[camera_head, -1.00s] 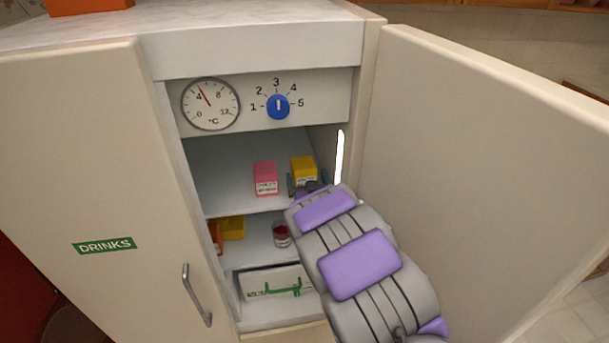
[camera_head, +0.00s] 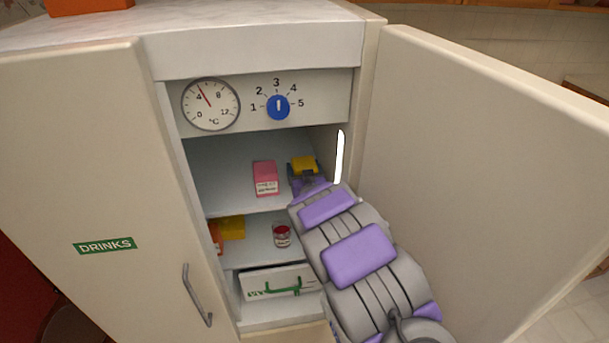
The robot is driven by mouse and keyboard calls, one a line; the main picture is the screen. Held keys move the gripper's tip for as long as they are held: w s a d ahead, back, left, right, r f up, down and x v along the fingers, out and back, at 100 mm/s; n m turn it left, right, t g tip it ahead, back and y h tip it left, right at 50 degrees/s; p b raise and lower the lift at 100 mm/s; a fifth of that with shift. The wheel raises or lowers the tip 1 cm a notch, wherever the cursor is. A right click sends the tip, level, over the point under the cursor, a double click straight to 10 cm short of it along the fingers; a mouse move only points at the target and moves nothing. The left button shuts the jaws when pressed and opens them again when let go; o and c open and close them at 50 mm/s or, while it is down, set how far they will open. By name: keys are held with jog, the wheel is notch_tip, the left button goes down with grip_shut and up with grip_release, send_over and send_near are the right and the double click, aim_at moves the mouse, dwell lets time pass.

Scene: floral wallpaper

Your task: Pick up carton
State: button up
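A yellow carton (camera_head: 303,163) stands on the upper shelf of the open fridge, at the right. My gripper (camera_head: 302,178) is right at its front and hides its lower part. I cannot tell whether the fingers touch the carton or how far apart they are. A pink carton (camera_head: 265,173) with a white label stands upright on the same shelf, to the left of my gripper and apart from it.
The fridge's right door (camera_head: 490,170) is open beside my arm; the left "DRINKS" door (camera_head: 95,190) is also there. The lower shelf holds a small red-filled jar (camera_head: 281,234) and a yellow box (camera_head: 232,227).

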jog(key=shift+a, duration=0.25)
jog(key=c, duration=0.6)
jog(key=shift+c, duration=0.2)
